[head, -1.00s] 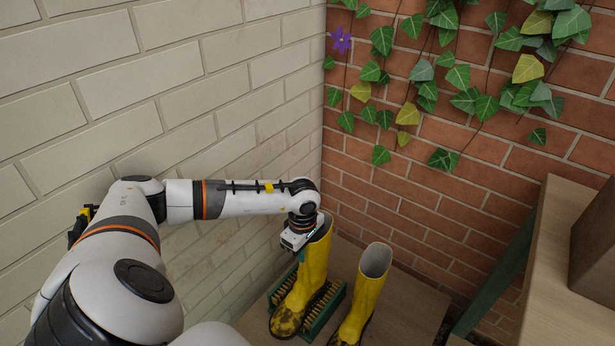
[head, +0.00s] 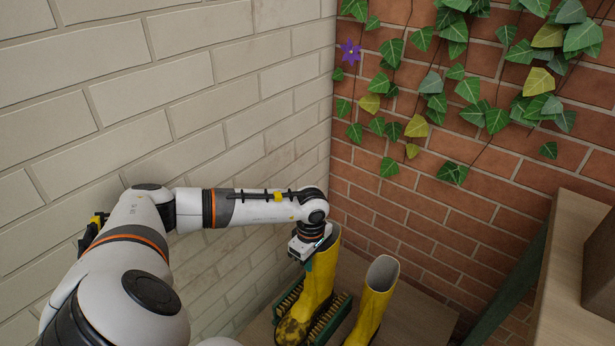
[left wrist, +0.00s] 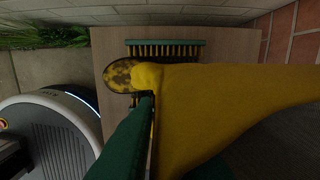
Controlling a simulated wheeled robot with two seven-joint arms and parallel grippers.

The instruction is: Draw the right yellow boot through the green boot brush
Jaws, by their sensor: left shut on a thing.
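A yellow boot (head: 318,285) with dark muddy patches on its toe stands, roughly upright, between the bristle rows of the green boot brush (head: 343,312). My left gripper (head: 309,263) is shut on this boot on its left side, below the top opening. A second yellow boot (head: 371,300) stands apart, to the right of the brush; its toe is cut off by the frame edge. In the left wrist view the held boot (left wrist: 220,105) lies across the picture with its blotched toe beside one brush row (left wrist: 165,47). My green fingers (left wrist: 146,108) partly cover it. My right gripper is not in view.
The boots and brush are on a wooden board (head: 415,312). A pale brick wall (head: 230,100) is close on the left and a red brick wall (head: 440,215) with ivy behind. A wooden bench (head: 575,255) stands at the right.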

